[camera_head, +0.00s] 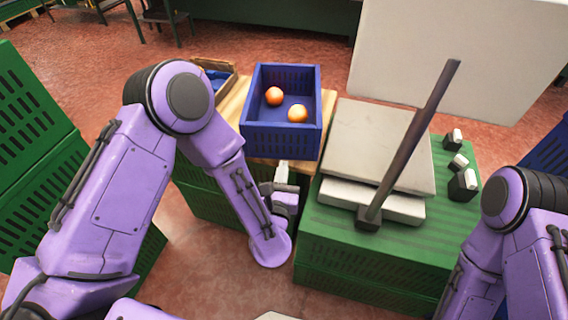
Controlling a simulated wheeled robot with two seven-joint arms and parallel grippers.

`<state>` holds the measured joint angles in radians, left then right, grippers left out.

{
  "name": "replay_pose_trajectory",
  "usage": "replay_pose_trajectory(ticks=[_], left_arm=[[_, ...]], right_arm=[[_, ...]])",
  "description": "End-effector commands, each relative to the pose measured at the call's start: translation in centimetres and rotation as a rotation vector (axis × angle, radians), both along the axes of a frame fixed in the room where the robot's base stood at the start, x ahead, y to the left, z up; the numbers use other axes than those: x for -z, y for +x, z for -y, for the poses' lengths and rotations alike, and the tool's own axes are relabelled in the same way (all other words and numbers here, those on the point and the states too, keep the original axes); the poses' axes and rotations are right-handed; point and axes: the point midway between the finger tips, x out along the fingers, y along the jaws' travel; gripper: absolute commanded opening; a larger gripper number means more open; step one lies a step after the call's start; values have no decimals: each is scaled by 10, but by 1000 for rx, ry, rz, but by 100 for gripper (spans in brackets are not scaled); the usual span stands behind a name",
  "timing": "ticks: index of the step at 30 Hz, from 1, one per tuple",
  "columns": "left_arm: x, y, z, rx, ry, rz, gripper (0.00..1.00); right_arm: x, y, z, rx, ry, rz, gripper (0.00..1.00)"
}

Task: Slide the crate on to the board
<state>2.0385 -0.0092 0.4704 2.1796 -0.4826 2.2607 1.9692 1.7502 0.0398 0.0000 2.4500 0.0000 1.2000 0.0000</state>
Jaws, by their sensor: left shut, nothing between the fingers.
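The blue crate (283,139) stands on a wooden board or tabletop (263,164) and holds two oranges, one orange (274,96) to the left and one orange (298,114) nearer the front right. My left gripper (282,170) is shut and empty, just below the crate's near wall in the picture. I cannot tell whether it touches the crate. A flat pale slab (372,140), like a scale platform, lies on green crates right of the blue crate.
A dark post (412,140) rises in front of the slab. A small wooden box (214,77) stands behind my left arm. Green crates (32,125) are stacked at the left. A pale panel (460,60) stands behind.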

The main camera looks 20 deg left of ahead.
Motion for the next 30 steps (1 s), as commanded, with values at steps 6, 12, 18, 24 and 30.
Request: replay_pose_trajectory(ticks=[6,12,18,24,30], left_arm=[[0,19,-2,0,0,0,0],[0,21,-3,1,1,-1,0],[1,25,-3,-2,-1,0,0],[1,47,-7,-3,0,0,0],[0,47,-6,0,1,0,0]], right_arm=[[0,0,0,0,0,0,43],[0,0,0,0,0,0,43],[1,0,0,0,0,0,43],[4,0,0,0,0,0,43],[4,0,0,0,0,0,43]])
